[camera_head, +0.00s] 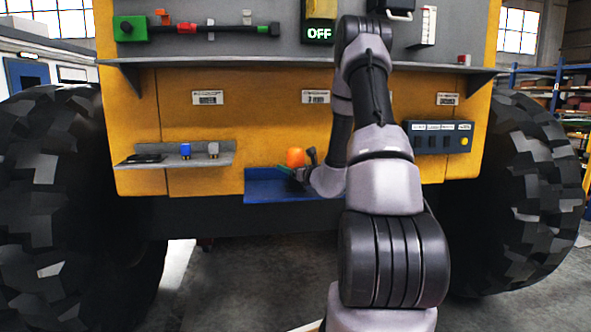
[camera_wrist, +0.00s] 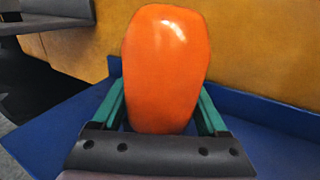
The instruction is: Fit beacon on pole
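The orange beacon (camera_head: 295,158) shows at the middle of the head view, just over the blue tray (camera_head: 265,190) on the yellow machine's front. In the wrist view the beacon (camera_wrist: 165,65) stands between the two green fingers of my gripper (camera_wrist: 163,105). One finger is close along each side. The beacon hides the fingertips and any contact, so I cannot tell whether they grip it. In the head view my gripper (camera_head: 290,172) is low at the beacon and partly hidden by my arm. I cannot make out a pole for certain.
A grey shelf (camera_head: 200,160) with a blue knob (camera_head: 185,150) and a grey knob (camera_head: 213,149) is left of the tray. A dark button box (camera_head: 437,138) is at the right. A long ledge (camera_head: 250,62) runs above. Large tyres (camera_head: 45,200) flank the machine.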

